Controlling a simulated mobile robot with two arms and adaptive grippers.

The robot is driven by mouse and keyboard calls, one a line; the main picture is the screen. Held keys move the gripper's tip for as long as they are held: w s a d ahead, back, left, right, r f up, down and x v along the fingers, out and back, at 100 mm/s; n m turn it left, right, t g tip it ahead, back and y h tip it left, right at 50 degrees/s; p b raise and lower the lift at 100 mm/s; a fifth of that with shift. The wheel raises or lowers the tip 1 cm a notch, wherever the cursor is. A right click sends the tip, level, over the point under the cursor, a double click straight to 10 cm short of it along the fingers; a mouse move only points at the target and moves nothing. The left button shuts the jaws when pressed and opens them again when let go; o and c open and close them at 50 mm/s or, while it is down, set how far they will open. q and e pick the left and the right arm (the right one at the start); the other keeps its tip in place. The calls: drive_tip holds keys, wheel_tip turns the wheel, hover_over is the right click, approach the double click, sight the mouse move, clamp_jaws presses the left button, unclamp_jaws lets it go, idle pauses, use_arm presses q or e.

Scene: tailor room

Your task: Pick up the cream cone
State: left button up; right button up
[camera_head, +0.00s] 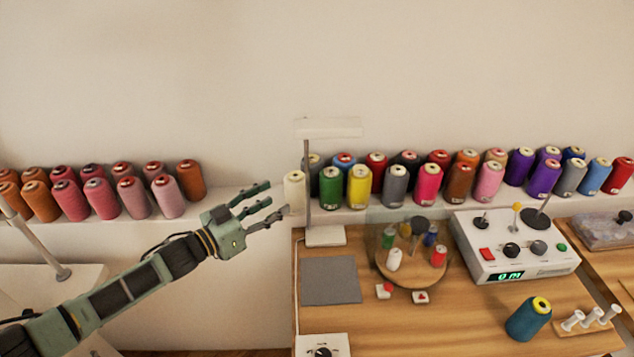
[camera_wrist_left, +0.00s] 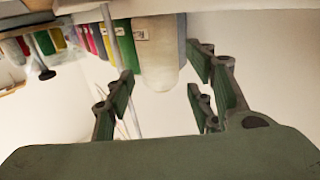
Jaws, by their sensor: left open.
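The cream cone (camera_head: 293,190) stands upright at the left end of the right-hand row of thread cones on the white ledge, beside a thin grey post. My left gripper (camera_head: 274,203) is open and empty just left of it, fingers pointing towards it. In the left wrist view the picture is upside down. The cream cone (camera_wrist_left: 160,62) shows there between and beyond the spread fingers (camera_wrist_left: 162,88). I cannot tell whether any finger touches it. My right gripper is in neither view.
The lamp post (camera_head: 307,185) rises close to the cone's right side. A green cone (camera_head: 330,188) stands just beyond it. Below are a wooden table (camera_head: 455,318) with a grey mat (camera_head: 331,280) and a control box (camera_head: 515,252). Pink cones (camera_head: 101,198) stand left.

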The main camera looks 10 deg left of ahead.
sight(287, 194)
use_arm(q)
drive_tip(key=shift+w+d+r, duration=0.1)
drive_tip(key=shift+w+d, duration=0.15)
drive_tip(key=shift+w, duration=0.1)
drive_tip(key=shift+w+d, duration=0.2)
drive_tip(key=shift+w, duration=0.1)
drive_tip(key=b+x, duration=0.2)
drive_tip(key=x, duration=0.1)
drive_tip(key=shift+d+b, duration=0.1)
drive_tip(key=shift+b, duration=0.2)
drive_tip(key=shift+b+x, duration=0.4)
drive_tip(key=shift+x, duration=0.85)
drive_tip(key=shift+w+d, duration=0.3)
drive_tip(key=shift+w, duration=0.05)
drive_tip(key=c, duration=0.9)
drive_tip(key=shift+r, duration=0.1)
drive_tip(key=shift+c, duration=0.2)
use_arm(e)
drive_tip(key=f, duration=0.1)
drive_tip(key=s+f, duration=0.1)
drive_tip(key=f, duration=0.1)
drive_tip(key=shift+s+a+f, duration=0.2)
use_arm(q)
drive_tip(key=shift+r, duration=0.1)
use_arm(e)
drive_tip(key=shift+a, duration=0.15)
